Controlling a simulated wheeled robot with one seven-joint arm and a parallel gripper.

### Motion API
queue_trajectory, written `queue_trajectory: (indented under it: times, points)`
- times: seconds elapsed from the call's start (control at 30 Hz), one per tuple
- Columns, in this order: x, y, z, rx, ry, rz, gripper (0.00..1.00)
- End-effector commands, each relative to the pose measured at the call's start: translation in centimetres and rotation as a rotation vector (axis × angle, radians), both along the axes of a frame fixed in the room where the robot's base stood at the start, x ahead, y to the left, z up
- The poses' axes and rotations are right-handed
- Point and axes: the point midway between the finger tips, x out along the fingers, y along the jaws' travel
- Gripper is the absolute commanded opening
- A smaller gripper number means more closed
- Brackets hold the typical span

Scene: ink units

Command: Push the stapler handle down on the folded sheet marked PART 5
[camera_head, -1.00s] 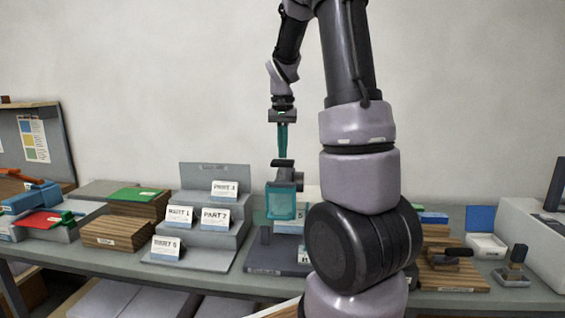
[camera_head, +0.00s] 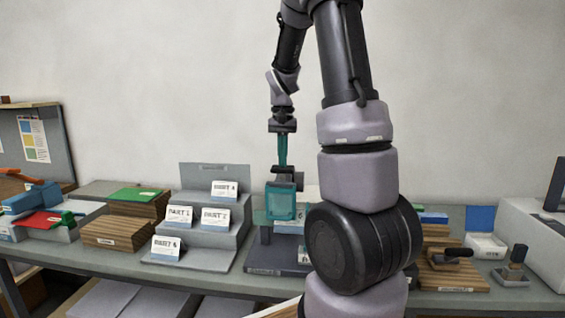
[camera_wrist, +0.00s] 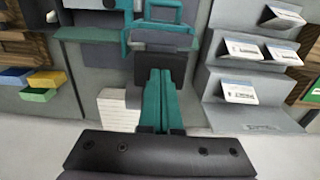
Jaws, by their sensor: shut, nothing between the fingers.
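The stapler (camera_head: 281,202) is a teal frame with a dark pad-like handle top (camera_head: 287,179), on a dark base at the middle of the bench. My gripper (camera_head: 283,163) points straight down with its teal fingers together and empty. Its tips are at the handle top, apparently touching it. In the wrist view the shut fingers (camera_wrist: 160,75) reach the dark handle pad (camera_wrist: 166,64), with the teal frame (camera_wrist: 152,28) beyond. A white sheet (camera_head: 290,228) shows in part under the stapler. Its marking cannot be read now, and my arm hides its right side.
A grey stepped rack (camera_head: 215,240) with several labelled cards stands left of the stapler. Wooden blocks (camera_head: 113,232) and red and green pieces lie farther left. A white box with a blue lid (camera_head: 481,219) and a stamp-like tool (camera_head: 514,265) stand at the right.

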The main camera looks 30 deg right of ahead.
Motion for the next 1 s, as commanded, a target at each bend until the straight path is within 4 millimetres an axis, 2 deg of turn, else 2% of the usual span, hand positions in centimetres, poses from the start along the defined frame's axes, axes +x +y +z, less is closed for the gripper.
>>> queue_trajectory:
  times: [0.27, 0.8, 1.0]
  points:
    - [-0.1, 0.1, 0.2, 0.001, 0.003, 0.0, 0.0]
    - [0.0, 0.0, 8.0, 0.0, 0.0, 0.0, 0.0]
    - [-0.1, 0.0, 9.1, 0.0, 0.002, 0.0, 0.0]
